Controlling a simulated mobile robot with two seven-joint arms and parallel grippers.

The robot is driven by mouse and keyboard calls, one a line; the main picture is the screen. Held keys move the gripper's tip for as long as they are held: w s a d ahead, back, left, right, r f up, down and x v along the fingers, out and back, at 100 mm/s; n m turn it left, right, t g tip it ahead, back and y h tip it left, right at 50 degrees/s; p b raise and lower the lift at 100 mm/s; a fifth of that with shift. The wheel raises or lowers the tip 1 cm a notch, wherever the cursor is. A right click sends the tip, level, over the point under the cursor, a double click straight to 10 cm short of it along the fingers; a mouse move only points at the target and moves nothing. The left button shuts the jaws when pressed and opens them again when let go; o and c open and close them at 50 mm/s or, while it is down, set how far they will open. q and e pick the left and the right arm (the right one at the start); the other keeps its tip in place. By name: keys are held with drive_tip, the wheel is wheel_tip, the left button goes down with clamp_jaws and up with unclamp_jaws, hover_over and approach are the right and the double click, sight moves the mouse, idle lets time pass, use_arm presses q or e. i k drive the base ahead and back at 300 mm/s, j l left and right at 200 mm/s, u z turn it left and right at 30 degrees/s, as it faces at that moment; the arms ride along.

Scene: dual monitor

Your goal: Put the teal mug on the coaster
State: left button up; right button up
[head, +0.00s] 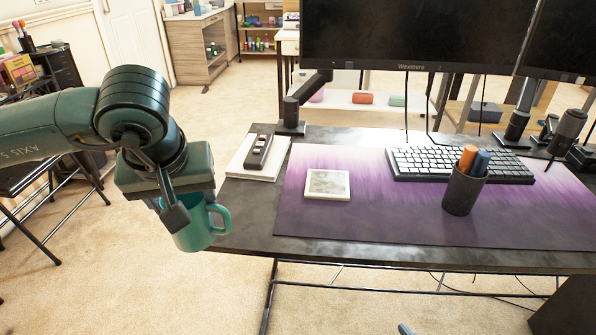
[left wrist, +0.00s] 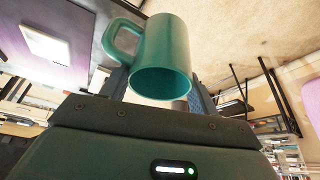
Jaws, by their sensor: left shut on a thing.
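The teal mug (head: 193,228) is in my left gripper (head: 177,208), off the left front edge of the desk. It hangs roughly upright with its handle toward the right. In the left wrist view the mug (left wrist: 166,55) sits between the two fingers of the left gripper (left wrist: 158,92), which is shut on it. The coaster (head: 327,185), square with a pale border, lies on the purple desk mat to the right of the mug, and nothing stands on it. It also shows in the left wrist view (left wrist: 46,43).
The purple desk mat (head: 400,225) covers much of the dark desk (head: 237,220). A pen cup (head: 462,192) and a keyboard (head: 415,165) stand right of the coaster. A white book (head: 243,165) with a black remote (head: 259,150) lies behind left. Monitors (head: 405,35) stand at the back.

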sight(334, 184)
drive_tip(key=i+j, duration=0.15)
drive_tip(key=j, duration=0.2)
drive_tip(key=i+j+z, duration=0.1)
drive_tip(key=j, duration=0.3)
drive_tip(key=j+z, duration=0.1)
drive_tip(key=z, duration=0.95)
drive_tip(key=i+j, duration=0.05)
